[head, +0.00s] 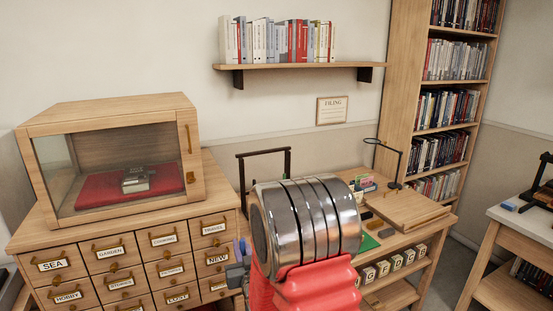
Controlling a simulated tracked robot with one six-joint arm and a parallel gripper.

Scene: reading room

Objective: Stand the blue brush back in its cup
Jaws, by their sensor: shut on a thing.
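My gripper (237,272) shows only in part, low in the middle of the head view, at the left edge of my arm. It is shut on a small blue thing (241,250), which I take for the blue brush; its shape is mostly hidden. It is in front of the right end of the drawer cabinet, above floor height. I cannot make out the brush's cup; my arm covers part of the desk behind.
A drawer cabinet (125,243) with a glass-fronted case (112,155) stands left. Behind my arm, a wooden desk (425,232) holds a board (405,207), a lamp (392,160) and a green sheet (364,243). A white-topped table (530,222) stands right.

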